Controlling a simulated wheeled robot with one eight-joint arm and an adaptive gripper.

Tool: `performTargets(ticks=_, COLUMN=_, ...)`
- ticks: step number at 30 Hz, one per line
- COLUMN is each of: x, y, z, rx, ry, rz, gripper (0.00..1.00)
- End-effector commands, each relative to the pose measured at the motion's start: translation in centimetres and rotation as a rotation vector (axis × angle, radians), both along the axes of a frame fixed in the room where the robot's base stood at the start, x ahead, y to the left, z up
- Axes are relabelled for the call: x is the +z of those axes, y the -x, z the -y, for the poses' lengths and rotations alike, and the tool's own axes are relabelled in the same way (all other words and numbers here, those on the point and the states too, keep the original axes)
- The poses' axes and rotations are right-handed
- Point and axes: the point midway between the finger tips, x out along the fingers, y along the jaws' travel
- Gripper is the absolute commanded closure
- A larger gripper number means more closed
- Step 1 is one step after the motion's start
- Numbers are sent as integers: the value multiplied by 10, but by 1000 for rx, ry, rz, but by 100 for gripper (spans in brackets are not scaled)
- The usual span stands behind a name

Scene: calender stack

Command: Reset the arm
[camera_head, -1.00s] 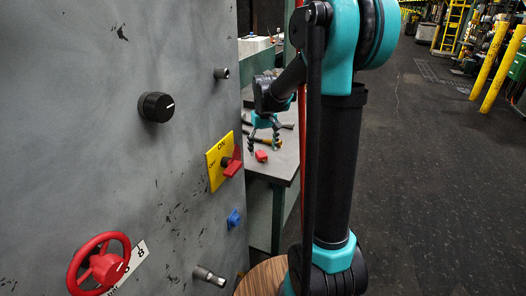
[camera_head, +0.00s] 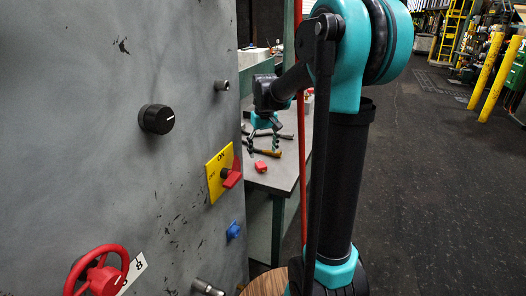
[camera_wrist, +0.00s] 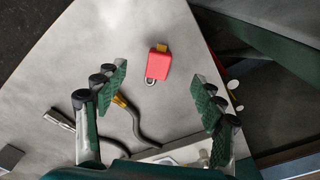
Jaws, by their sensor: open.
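My arm (camera_head: 340,180) rises at the centre right of the head view and bends over toward the grey worktable (camera_head: 284,178). My gripper (camera_head: 264,140) hangs over the table, pointing down. In the wrist view, my gripper (camera_wrist: 161,92) has its two green-padded fingers spread wide apart with nothing between the pads. A red padlock (camera_wrist: 158,62) lies on the table below, beyond the fingertips; it also shows in the head view (camera_head: 261,167).
Pliers (camera_wrist: 133,122) and other tools lie on the table near the padlock. A grey panel (camera_head: 100,190) fills the left, with a black knob (camera_head: 157,119), yellow switch plate (camera_head: 214,182), blue knob (camera_head: 233,230) and red handwheel (camera_head: 97,271). Open floor (camera_head: 440,190) lies right.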

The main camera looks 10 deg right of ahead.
Motion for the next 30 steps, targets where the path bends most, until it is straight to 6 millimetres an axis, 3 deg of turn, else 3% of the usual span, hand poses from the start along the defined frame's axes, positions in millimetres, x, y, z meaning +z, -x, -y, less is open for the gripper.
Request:
performTargets(ticks=5, x=-1, y=4, z=1, rx=-3, ry=0, rz=4, gripper=31)
performTargets(ticks=8, x=-7, y=18, z=4, rx=-15, ry=-2, rz=20, gripper=31)
performTargets(ticks=14, x=-33, y=77, z=15, rx=-63, ry=-8, rz=93, gripper=31)
performTargets(ticks=24, x=-94, y=191, z=31, rx=-154, ry=-23, rz=231, gripper=31)
performTargets(ticks=30, x=-120, y=233, z=35, rx=-188, ry=-30, rz=284, gripper=31)
